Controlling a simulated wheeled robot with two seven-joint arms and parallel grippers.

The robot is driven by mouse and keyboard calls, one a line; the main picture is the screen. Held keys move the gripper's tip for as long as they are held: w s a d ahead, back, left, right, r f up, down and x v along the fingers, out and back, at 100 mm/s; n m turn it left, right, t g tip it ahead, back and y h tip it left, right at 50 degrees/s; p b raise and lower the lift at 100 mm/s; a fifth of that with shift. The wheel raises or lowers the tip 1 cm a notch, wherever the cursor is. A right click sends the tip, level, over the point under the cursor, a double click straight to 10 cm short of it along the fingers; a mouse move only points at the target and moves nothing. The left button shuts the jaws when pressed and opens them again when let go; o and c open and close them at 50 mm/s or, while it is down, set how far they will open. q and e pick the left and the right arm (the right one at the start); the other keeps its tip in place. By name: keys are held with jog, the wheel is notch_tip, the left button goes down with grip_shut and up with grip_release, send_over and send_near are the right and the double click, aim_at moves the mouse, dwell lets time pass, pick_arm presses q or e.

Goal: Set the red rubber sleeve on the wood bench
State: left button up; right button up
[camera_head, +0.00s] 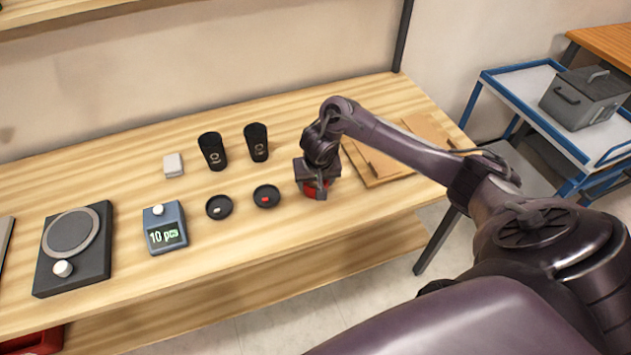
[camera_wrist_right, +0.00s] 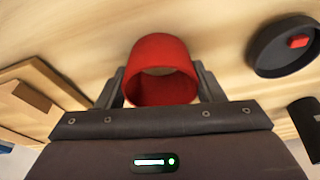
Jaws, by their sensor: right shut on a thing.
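The red rubber sleeve (camera_wrist_right: 160,50) is a short open ring, held between the two fingers of my right gripper (camera_wrist_right: 160,88) in the right wrist view. In the head view my right gripper (camera_head: 318,190) points down over the wood bench (camera_head: 280,112), and a bit of the red sleeve (camera_head: 310,189) shows at its fingertips. The sleeve is at or just above the bench top; I cannot tell whether it touches. My left gripper is not in view.
Left of the gripper are two black round lids (camera_head: 266,196), one with a red piece inside, and two black cups (camera_head: 256,142). A counter reading "10 pcs" (camera_head: 167,228) and a dark scale (camera_head: 74,249) stand farther left. Flat brown boards (camera_head: 383,163) lie close on the right.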

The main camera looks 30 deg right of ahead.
jog(key=shift+f, duration=0.1)
jog(key=o, duration=1)
jog(key=shift+c, duration=0.2)
jog(key=p+v, duration=0.1)
jog(key=v, duration=0.3)
jog(key=shift+w+r, duration=0.1)
jog(key=shift+r, duration=0.25)
jog(key=d+p+v, duration=0.1)
jog(key=p+v, duration=0.4)
jog(key=v, duration=0.2)
jog(key=shift+a+r+p, duration=0.35)
jog(key=shift+a+p, duration=0.05)
jog(key=shift+a, duration=0.15)
